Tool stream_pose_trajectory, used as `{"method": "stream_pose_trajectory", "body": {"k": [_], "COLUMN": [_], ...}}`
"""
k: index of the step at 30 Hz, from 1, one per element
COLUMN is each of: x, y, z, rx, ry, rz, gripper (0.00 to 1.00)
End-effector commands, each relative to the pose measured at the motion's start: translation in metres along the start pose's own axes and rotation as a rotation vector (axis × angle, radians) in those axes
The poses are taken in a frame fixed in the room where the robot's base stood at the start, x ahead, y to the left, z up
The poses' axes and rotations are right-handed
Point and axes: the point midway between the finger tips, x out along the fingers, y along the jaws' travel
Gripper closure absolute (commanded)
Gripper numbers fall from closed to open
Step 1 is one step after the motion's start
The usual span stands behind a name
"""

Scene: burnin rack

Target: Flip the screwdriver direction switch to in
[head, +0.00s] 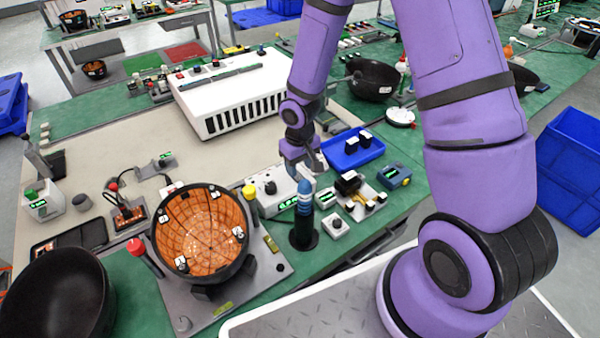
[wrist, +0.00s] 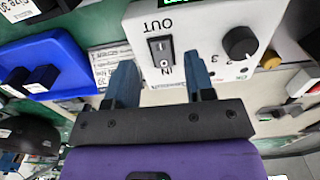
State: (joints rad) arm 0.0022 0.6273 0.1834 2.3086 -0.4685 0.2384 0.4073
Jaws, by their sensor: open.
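The direction switch (wrist: 161,50) is a black rocker on a white control box (wrist: 200,30) in the wrist view. OUT is printed above it and IN below it, both upside down in this view. I cannot tell which side of the rocker is pressed. My gripper (wrist: 160,82) is open, its two blue-grey fingers apart and empty, pointing at the switch from the IN side. In the head view the white control box (head: 268,187) has a dark knob and a green display, and my gripper (head: 308,172) is at its right end. The switch is hidden there.
A dark knob (wrist: 240,43) sits right of the switch. In the head view, a blue-topped tool in a black stand (head: 303,232) is just in front of my gripper. A blue tray (head: 352,150) lies behind right, and an orange-lined bowl (head: 205,235) stands left.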

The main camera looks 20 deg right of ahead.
Motion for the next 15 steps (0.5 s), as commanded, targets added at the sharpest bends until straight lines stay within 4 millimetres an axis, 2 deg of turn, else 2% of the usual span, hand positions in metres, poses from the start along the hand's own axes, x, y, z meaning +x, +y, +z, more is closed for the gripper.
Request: {"method": "stream_pose_trajectory", "body": {"k": [6,15], "x": [0.025,0.032], "y": [0.0,0.0], "z": [0.0,0.0], "rx": [-0.001,0.0], "ry": [-0.001,0.0], "rz": [0.0,0.001], "gripper": [0.51,0.51]}}
